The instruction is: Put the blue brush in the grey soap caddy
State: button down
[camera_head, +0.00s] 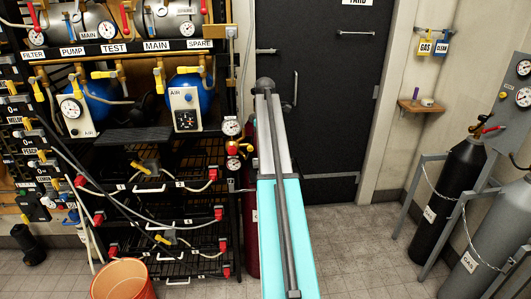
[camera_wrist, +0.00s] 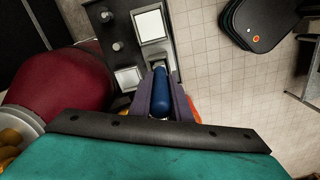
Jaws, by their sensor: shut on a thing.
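My gripper (camera_wrist: 160,76) is in the wrist view, its two purple-grey fingers closed on the sides of a blue rounded handle, which I take to be the blue brush (camera_wrist: 160,98). The brush's far end is hard to make out, and I cannot tell whether it touches the panel beyond. In the head view my extended arm hides the gripper and the brush. I cannot pick out the grey soap caddy for certain in either view.
A dark panel (camera_wrist: 122,48) with pale squares and grey knobs lies just beyond my fingers. A dark red cylinder (camera_wrist: 55,92) is close on the left. The head view shows a crowded rack (camera_head: 160,215), an orange bucket (camera_head: 123,281) and clear floor (camera_head: 350,245) right of my arm.

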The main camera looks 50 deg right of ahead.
jog(key=shift+f+p, duration=0.3)
jog(key=shift+f, duration=0.9)
jog(key=shift+f, duration=0.1)
jog(key=c, duration=1.6)
grip_release()
jog(key=shift+c, duration=0.2)
jog(key=shift+r+b, duration=1.55)
jog(key=shift+r, duration=4.6)
jog(key=shift+f, duration=0.1)
